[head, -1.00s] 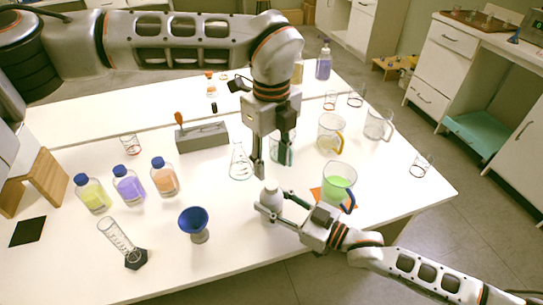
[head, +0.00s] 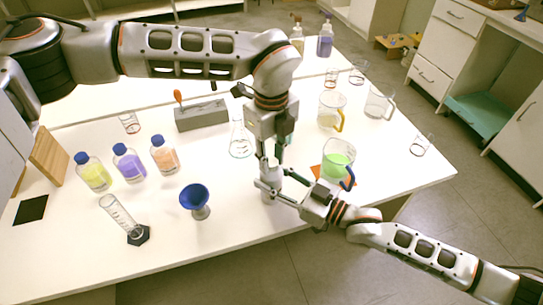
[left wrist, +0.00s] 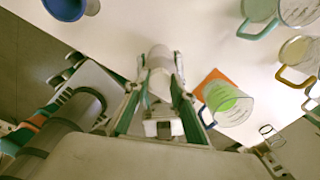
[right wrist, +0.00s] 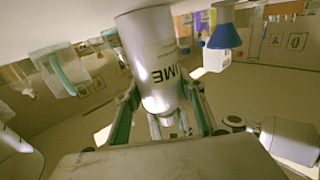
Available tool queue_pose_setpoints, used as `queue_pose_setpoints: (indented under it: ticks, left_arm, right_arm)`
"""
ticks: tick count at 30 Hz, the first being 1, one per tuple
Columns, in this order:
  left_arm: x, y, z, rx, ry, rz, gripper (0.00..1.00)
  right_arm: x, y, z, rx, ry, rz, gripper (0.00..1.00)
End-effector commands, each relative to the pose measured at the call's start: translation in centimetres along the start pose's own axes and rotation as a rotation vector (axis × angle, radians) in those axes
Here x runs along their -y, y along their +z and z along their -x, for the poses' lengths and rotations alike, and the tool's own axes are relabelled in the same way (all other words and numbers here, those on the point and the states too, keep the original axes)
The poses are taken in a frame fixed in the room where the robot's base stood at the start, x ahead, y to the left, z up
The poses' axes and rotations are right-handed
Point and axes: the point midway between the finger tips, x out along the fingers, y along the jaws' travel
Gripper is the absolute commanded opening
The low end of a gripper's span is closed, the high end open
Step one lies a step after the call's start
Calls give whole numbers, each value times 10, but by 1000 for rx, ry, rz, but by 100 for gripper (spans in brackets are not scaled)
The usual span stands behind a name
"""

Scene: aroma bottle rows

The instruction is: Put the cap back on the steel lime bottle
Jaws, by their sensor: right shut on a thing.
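The steel lime bottle (head: 269,187) is a grey cylinder near the front edge of the table. In the right wrist view the bottle (right wrist: 152,55) shows its dark lettering, and my right gripper (right wrist: 160,108) is shut on it. My left gripper (head: 273,163) points down at the bottle's top. In the left wrist view its fingers (left wrist: 160,68) stand apart, one on each side of a pale cylinder top. A small pale piece shows at the bottle's narrow end in the right wrist view. I cannot tell whether that is the cap or the neck.
A blue funnel (head: 194,197) stands left of the bottle. A beaker of green liquid (head: 337,168) stands close on the right by an orange mat (head: 318,172). A glass flask (head: 240,143) is behind. Three blue-capped bottles stand farther left, near a graduated cylinder (head: 117,211).

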Motion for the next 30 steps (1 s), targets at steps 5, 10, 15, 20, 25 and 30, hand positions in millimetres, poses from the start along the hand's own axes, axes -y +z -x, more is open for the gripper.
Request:
queue_pose_setpoints:
  ticks: [5, 10, 15, 20, 25, 30]
  left_arm:
    - [0, 0, 0, 0, 0, 0, 0]
    - [0, 0, 0, 1, 0, -65, 0]
    - [0, 0, 0, 1, 0, -338, 0]
    - [0, 0, 0, 2, 1, -643, 0]
    - [0, 0, 0, 1, 1, -966, 0]
    - [0, 0, 0, 0, 1, -1286, 0]
  right_arm:
    - [0, 0, 0, -1, 0, 0, 0]
    - [0, 0, 0, -1, 0, 0, 0]
    - [0, 0, 0, -1, 0, 0, 0]
    - [0, 0, 0, -1, 0, 0, 0]
    - [0, 0, 0, -1, 0, 0, 0]
    - [0, 0, 0, -1, 0, 0, 0]
